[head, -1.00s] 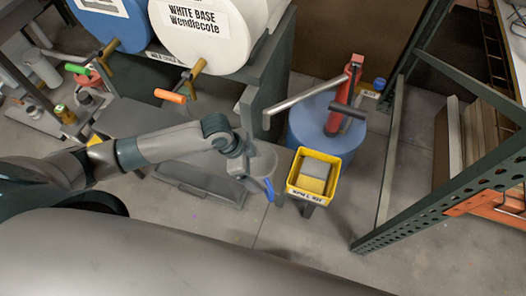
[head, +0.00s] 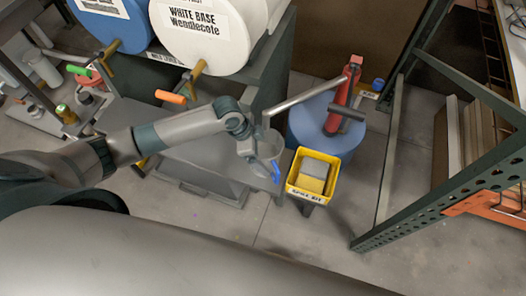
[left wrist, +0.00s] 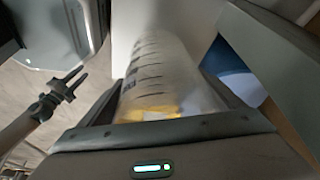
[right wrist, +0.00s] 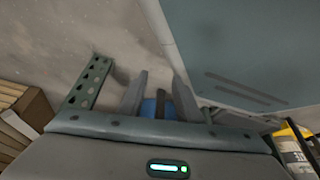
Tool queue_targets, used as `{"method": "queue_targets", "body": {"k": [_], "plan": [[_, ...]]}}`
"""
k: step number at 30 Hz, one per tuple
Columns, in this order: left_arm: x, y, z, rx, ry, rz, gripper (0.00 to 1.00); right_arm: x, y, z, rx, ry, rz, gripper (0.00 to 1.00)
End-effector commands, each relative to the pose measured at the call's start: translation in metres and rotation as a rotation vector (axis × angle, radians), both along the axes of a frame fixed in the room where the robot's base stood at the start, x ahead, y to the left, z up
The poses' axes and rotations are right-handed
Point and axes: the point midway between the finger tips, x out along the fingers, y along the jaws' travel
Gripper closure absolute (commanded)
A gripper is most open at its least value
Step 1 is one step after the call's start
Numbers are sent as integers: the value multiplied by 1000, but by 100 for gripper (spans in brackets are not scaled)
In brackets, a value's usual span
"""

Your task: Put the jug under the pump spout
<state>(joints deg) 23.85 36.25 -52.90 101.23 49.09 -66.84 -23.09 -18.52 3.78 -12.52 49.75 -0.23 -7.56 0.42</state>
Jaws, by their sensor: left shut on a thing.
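A translucent jug (head: 268,145) with a blue handle hangs in my left gripper (head: 249,152), left of the yellow bin. In the left wrist view the jug (left wrist: 160,70) shows dark measuring marks and fills the space between the fingers. The red pump (head: 345,92) stands on a blue drum (head: 318,125). Its long grey spout (head: 305,94) reaches left, and its tip shows just above the jug's rim in the head view. I cannot tell their height gap. My right gripper (right wrist: 158,98) is open and empty in the right wrist view; the head view does not show it.
A yellow spill-kit bin (head: 293,189) with sponges stands close right of the jug. A green metal rack frame (head: 440,195) stands at the right. White (head: 190,40) and blue (head: 118,30) drums with taps lie at the upper left. The floor in front is clear.

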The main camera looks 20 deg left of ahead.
Motion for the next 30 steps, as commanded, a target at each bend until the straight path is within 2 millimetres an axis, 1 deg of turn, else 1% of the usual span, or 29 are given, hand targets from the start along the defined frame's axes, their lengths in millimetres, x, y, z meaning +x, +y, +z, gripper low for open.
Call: {"method": "queue_targets", "body": {"k": [1, 2, 5, 15, 16, 17, 25, 30], "plan": [[0, 0, 0, 0, 0, 0, 37, -8, -3, -1, -5, 19, 0, 69], [0, 0, -1, 0, 0, -1, 37, -12, -4, -3, -8, 28, -1, 69], [0, 0, -2, 0, -2, -1, 37, -17, -7, -6, -13, 39, -1, 69], [-1, -1, -5, -2, -1, -1, 37, -11, -7, -5, -11, 26, -2, 69], [-1, 0, -5, -1, -1, -1, 8, -9, -6, -4, -10, 24, -2, 69], [-1, 0, -5, -1, -1, -1, 1, -8, -6, -4, -10, 22, -2, 69], [-1, 0, -4, -1, -1, -1, 0, -7, -7, -3, -10, 21, -2, 69], [-1, 0, -1, -1, -1, -1, 0, -9, -7, -2, -11, 25, -2, 69]]}}
